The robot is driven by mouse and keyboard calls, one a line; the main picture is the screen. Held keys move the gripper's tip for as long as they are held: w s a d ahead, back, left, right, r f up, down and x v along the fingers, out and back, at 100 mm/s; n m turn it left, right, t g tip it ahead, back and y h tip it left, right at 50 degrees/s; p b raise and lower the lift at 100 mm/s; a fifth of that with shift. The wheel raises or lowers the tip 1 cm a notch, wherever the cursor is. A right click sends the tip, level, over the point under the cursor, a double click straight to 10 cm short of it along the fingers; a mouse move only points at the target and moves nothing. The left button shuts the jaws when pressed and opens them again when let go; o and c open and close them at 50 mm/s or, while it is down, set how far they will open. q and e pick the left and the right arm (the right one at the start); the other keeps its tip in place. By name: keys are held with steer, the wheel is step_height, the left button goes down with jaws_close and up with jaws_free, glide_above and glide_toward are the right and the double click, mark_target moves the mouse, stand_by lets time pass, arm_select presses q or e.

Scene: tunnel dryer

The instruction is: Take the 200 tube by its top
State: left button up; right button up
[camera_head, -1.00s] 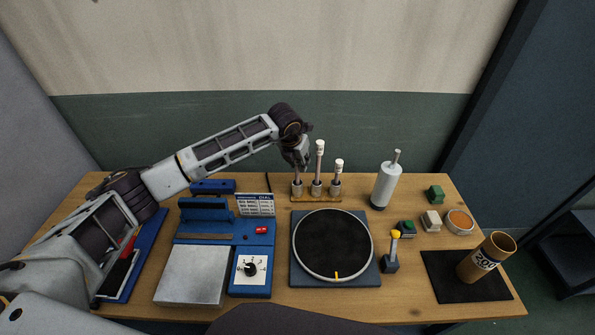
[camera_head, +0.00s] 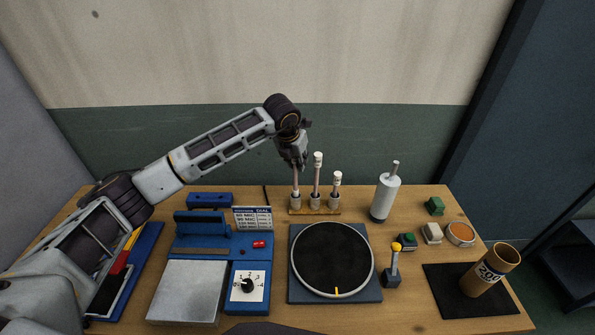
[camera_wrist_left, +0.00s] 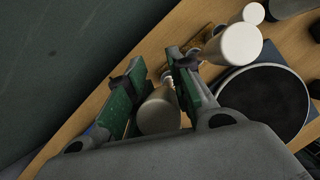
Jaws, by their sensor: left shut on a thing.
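My left gripper (camera_head: 297,165) points down over the left place of a small wooden rack (camera_head: 315,211). It is shut on the upper end of a slim tube (camera_head: 296,183). In the left wrist view, a pale rounded top (camera_wrist_left: 160,112) shows between the fingers (camera_wrist_left: 155,92). The tube's lower end appears still at the rack's left holder. Two more slim white-capped tubes stand upright there, a tall middle one (camera_head: 317,177) and a shorter right one (camera_head: 337,188). A wide brown tube (camera_head: 484,272), whose label looks like 200, stands apart at the right. My right gripper is not in view.
A round black plate (camera_head: 332,259) lies in front of the rack. A white bottle (camera_head: 385,198) stands right of it. A blue device with a dial (camera_head: 248,286) is at left. A black mat (camera_head: 447,290) lies under the brown tube. The wall is close behind.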

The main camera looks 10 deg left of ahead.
arm_select(q)
steer(key=shift+r+b, duration=0.4)
steer(key=shift+r, duration=2)
